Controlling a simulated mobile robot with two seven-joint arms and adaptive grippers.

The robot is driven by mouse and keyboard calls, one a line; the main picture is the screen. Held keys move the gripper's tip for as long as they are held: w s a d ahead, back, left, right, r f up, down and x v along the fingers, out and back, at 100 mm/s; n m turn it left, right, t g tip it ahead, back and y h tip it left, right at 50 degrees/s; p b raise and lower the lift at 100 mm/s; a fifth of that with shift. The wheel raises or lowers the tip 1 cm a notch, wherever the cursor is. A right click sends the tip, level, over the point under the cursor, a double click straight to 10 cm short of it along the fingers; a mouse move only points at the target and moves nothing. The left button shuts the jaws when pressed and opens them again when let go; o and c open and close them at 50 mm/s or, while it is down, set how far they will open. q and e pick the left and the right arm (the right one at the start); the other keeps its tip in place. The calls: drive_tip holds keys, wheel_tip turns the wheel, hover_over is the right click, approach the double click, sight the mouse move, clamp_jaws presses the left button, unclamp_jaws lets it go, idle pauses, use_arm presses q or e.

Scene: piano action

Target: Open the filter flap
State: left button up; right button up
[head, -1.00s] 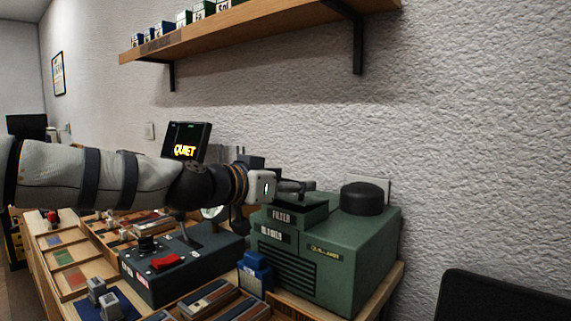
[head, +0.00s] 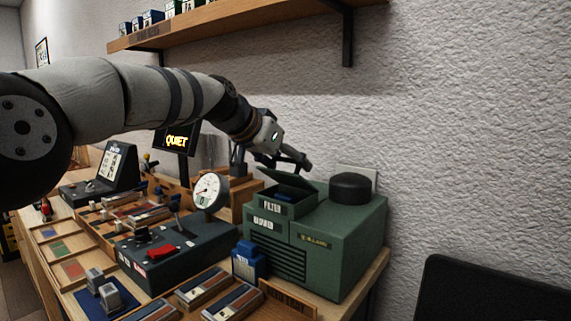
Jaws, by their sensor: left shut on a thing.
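The green blower machine (head: 345,235) stands at the right end of the bench. Its box labelled FILTER (head: 272,207) is at the top left of the machine. The filter flap (head: 288,181) is a green lid, now tilted up at its back, and something dark blue (head: 285,197) shows in the box below it. My left gripper (head: 300,163) is above the box and shut on the flap, though the fingers partly hide the contact. My right gripper is not in view.
A round black cap (head: 350,188) sits on the machine, right of the box. A shelf (head: 240,28) hangs on the wall above.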

use_arm(q)
drive_tip(key=shift+d, duration=0.15)
drive_tip(key=o, duration=1.4)
drive_tip(key=shift+o, duration=0.2)
drive_tip(key=v, duration=1.2)
